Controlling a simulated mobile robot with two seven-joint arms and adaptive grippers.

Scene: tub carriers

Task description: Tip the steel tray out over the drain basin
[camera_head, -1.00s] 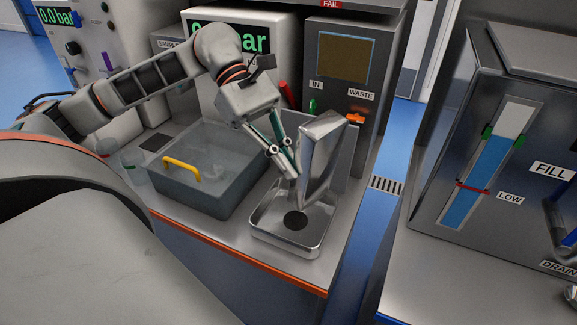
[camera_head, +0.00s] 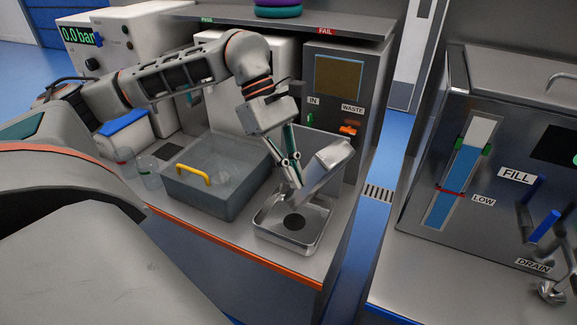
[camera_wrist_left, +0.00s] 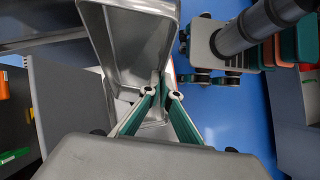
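The steel tray (camera_head: 326,166) is held steeply tilted above the drain basin, its upper end to the right and its lower end over the basin. The drain basin (camera_head: 262,230) is a shallow steel pan with a dark round drain hole, set on the bench. My left gripper (camera_head: 294,180) is shut on the tray's edge at the lower left. In the left wrist view the tray (camera_wrist_left: 142,42) fills the upper middle, and the fingers (camera_wrist_left: 161,92) converge at its lower edge. The visible inside of the tray looks bare. I see no right gripper in either view.
A grey translucent tub (camera_head: 207,205) with a yellow handle stands left of the basin. Clear beakers (camera_head: 148,172) stand farther left. A grey panel unit (camera_head: 338,90) marked IN and WASTE stands behind. A tank (camera_head: 500,145) marked FILL and DRAIN is at right, across a gap.

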